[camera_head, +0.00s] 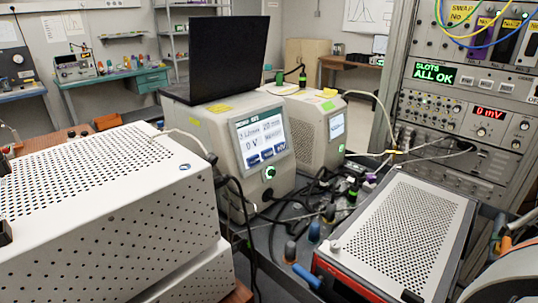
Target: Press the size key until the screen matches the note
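A beige instrument (226,140) stands in the middle with a lit screen (262,138) on its front. The screen seems to read "3 L/min", a value near "20" and "0 V"; its small text is not sharp. A row of blue keys (267,153) runs along the screen's bottom; I cannot tell which is the size key. A round green-lit button (270,171) sits below the screen. A yellow note (220,108) lies on the instrument's top; no writing on it is legible. Neither of my grippers can be made out.
A black laptop (228,55) stands on the instrument. A second beige unit (325,130) is behind it. Perforated white cases (100,205) fill the left; a red-edged perforated case (405,235) is front right. Cables and screwdrivers (303,275) crowd between. A rack (465,110) shows "SLOTS ALL OK".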

